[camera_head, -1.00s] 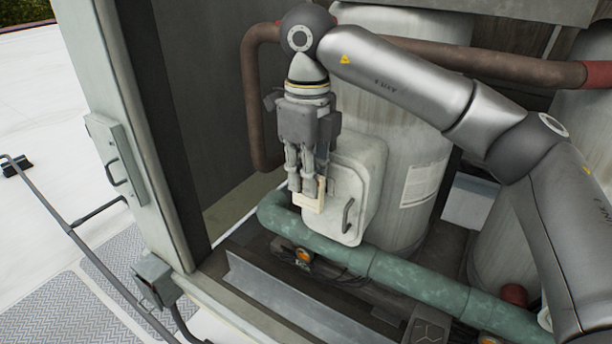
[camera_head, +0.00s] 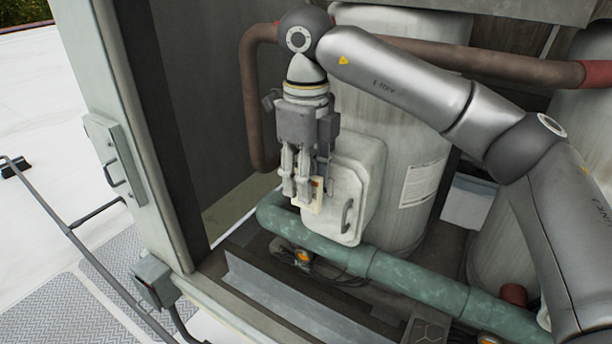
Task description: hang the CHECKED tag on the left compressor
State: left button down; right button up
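The left compressor is the large pale cylinder (camera_head: 400,130) in the middle. A pale terminal box (camera_head: 357,172) with a dark handle is on its front left. My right gripper (camera_head: 296,203) points down in front of the box's left side. A small cream tag (camera_head: 317,203) with a reddish mark shows at its fingertips, partly hidden by the fingers. I cannot tell whether the fingers are closed on the tag or whether it touches the box. The tag's lettering is too small to read. My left gripper is out of view.
A green pipe (camera_head: 400,277) runs below the box. A brown pipe (camera_head: 252,100) stands left of the gripper. The cabinet's pale post (camera_head: 105,75) is farther left. Another compressor (camera_head: 505,240) is at right, partly behind my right arm.

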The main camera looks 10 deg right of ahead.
notch_tip(320, 180, up, 12)
dwell(0.7)
dwell(0.9)
